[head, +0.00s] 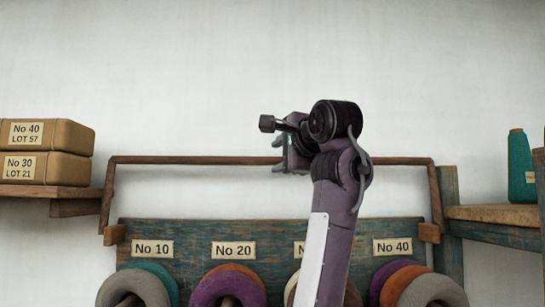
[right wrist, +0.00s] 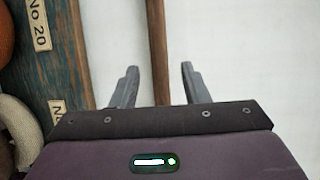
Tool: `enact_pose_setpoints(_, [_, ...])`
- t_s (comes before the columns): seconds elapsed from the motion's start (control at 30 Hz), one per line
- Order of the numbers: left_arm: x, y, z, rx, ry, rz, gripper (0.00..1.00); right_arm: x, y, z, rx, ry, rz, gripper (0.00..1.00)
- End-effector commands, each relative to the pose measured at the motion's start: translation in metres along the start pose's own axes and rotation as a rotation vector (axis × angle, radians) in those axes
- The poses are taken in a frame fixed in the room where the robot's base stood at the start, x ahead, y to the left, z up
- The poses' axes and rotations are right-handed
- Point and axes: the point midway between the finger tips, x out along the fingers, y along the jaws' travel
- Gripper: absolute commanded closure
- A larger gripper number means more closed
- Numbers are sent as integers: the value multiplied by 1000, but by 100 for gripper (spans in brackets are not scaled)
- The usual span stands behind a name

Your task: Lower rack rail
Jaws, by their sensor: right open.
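The rack rail (head: 200,160) is a thin brown bar. It runs level above the numbered board and has a bent-down arm at each end, reaching to wooden blocks beside the board. My right gripper (head: 278,152) is at the middle of the rail in the head view. In the right wrist view, my right gripper (right wrist: 157,85) is open, with one finger on each side of the rail (right wrist: 158,40). Whether the fingers touch the rail cannot be told. My left gripper is not in view.
Below the rail, a worn blue-green board (head: 190,258) carries number labels and hanks of yarn (head: 228,287) on pegs. Wrapped packages (head: 45,137) sit on a left shelf (head: 40,191). A teal cone (head: 519,172) stands on a right shelf (head: 495,214). The wall above is clear.

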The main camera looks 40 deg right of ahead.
Motion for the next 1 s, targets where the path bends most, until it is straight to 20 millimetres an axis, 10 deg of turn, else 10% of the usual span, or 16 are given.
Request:
enact_pose_setpoints(0.3, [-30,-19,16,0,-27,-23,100,45,-2,-1,-1,2,4,59])
enact_pose_setpoints(0.67, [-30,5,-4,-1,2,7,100,51,0,0,0,1,0,59])
enact_pose_setpoints(1.0, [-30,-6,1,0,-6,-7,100,51,0,0,0,1,0,100])
